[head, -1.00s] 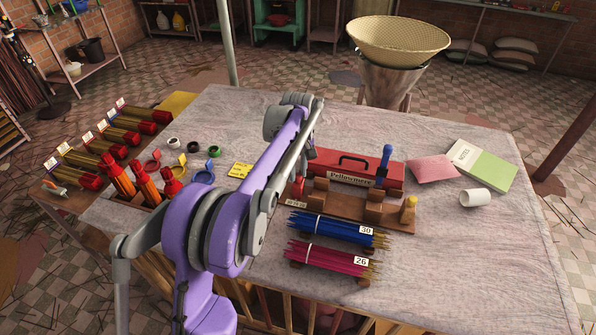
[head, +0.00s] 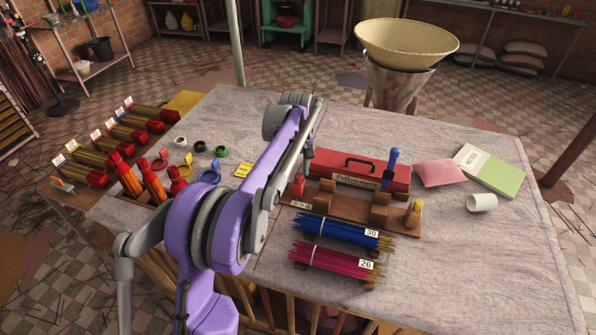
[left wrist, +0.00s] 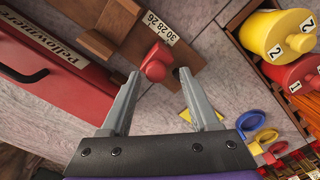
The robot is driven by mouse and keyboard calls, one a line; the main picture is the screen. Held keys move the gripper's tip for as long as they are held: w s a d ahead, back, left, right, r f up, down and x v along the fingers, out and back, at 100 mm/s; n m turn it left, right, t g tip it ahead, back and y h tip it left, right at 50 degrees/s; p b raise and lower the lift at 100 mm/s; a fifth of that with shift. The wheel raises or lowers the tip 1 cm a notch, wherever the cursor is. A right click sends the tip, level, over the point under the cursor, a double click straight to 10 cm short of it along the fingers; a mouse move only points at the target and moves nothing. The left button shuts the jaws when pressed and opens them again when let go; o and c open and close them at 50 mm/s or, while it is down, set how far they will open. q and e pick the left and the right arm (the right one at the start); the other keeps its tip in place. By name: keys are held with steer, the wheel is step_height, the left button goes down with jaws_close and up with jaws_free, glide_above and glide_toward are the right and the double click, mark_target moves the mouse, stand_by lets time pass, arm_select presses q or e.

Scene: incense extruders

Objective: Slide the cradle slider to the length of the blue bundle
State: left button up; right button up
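The wooden cradle (head: 345,207) lies on the table in front of the red Pellowmere toolbox (head: 360,170). A strip marked 30 28 26 (left wrist: 160,22) is beside the red knob. The blue bundle (head: 342,232), tagged 30, lies in front of the cradle. My left gripper (head: 305,160) is above the cradle's left end, partly hidden by my forearm. In the left wrist view its open fingers (left wrist: 158,74) point toward the red knob (left wrist: 154,64), with nothing held.
A magenta bundle (head: 335,260) tagged 26 lies in front of the blue one. A pink packet (head: 438,173), green notebook (head: 492,170) and white cup (head: 482,203) lie right. The table's front right is clear.

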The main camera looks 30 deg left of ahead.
arm_select(q)
steer(key=shift+d, duration=0.1)
step_height(320, 180, up, 11)
steer(key=shift+p, duration=0.4)
steer(key=shift+f, duration=0.1)
stand_by(0.4)
steer(key=s+d+m+t, duration=0.2)
steer(key=s+d+m, duration=0.2)
steer(key=s+d, duration=0.3)
steer(key=s+d+f+m+t, duration=0.1)
steer(key=s+d+f+m, duration=0.3)
steer(key=s, duration=0.6)
steer(key=s+d+f+m+t, duration=0.2)
steer(key=s+d+f+m, duration=0.1)
steer(key=s+d+f, duration=0.3)
steer(key=s+f, duration=0.2)
steer(key=s, duration=0.2)
steer(key=shift+f+m+t, duration=0.25)
steer(key=shift+m+t, duration=0.05)
steer(key=shift+m, duration=0.1)
steer(key=shift+s, duration=0.1)
